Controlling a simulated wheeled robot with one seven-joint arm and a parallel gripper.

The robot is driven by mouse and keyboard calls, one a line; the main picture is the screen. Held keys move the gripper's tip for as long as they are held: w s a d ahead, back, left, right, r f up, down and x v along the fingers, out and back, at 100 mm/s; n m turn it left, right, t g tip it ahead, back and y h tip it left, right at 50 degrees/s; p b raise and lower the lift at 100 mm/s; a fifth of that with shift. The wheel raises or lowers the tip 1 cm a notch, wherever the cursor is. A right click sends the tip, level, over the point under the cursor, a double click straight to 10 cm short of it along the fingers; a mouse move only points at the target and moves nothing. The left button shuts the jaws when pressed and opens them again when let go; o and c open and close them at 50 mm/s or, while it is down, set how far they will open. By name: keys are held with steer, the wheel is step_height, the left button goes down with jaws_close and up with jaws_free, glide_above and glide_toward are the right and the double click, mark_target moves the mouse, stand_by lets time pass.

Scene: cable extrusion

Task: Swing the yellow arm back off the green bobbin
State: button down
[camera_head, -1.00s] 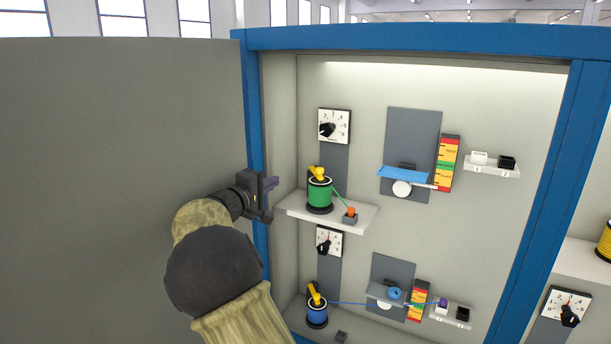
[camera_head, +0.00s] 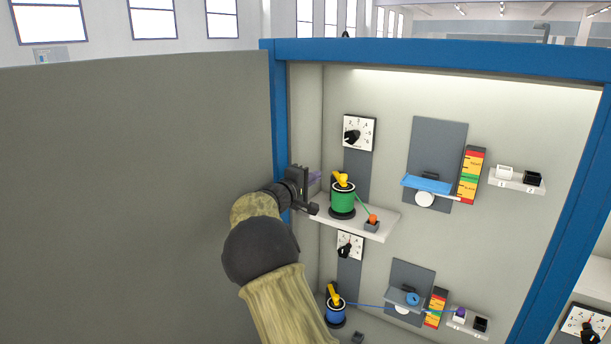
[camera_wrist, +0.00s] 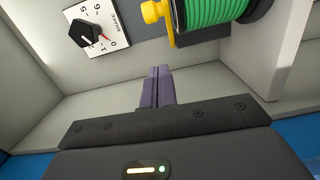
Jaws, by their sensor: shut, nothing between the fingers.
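The green bobbin (camera_head: 343,198) stands upright on the upper shelf in the head view. The yellow arm (camera_head: 342,179) lies over its top. In the wrist view the green bobbin (camera_wrist: 215,10) is at the top, turned sideways in the picture, with a yellow part (camera_wrist: 154,11) at its left end. My gripper (camera_head: 316,191) is to the left of the bobbin, apart from it, near the cabinet's left post. In the wrist view my purple fingers (camera_wrist: 160,86) are together and empty, below the bobbin in the picture.
The grey shelf (camera_head: 326,225) carries the bobbin and an orange-topped block (camera_head: 373,221) joined to it by a green cable. A dial (camera_head: 359,132) is above. A blue bobbin (camera_head: 335,310) with its own yellow arm stands below. The blue cabinet post (camera_head: 277,130) is close to my gripper.

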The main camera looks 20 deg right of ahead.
steer(key=d+p, duration=0.1)
steer(key=d, duration=0.1)
steer(key=s+d+p, duration=0.1)
steer(key=d, duration=0.1)
steer(key=shift+s+d+f, duration=0.1)
steer(key=shift+s+d, duration=0.1)
steer(key=shift+w+f, duration=0.1)
stand_by(0.5)
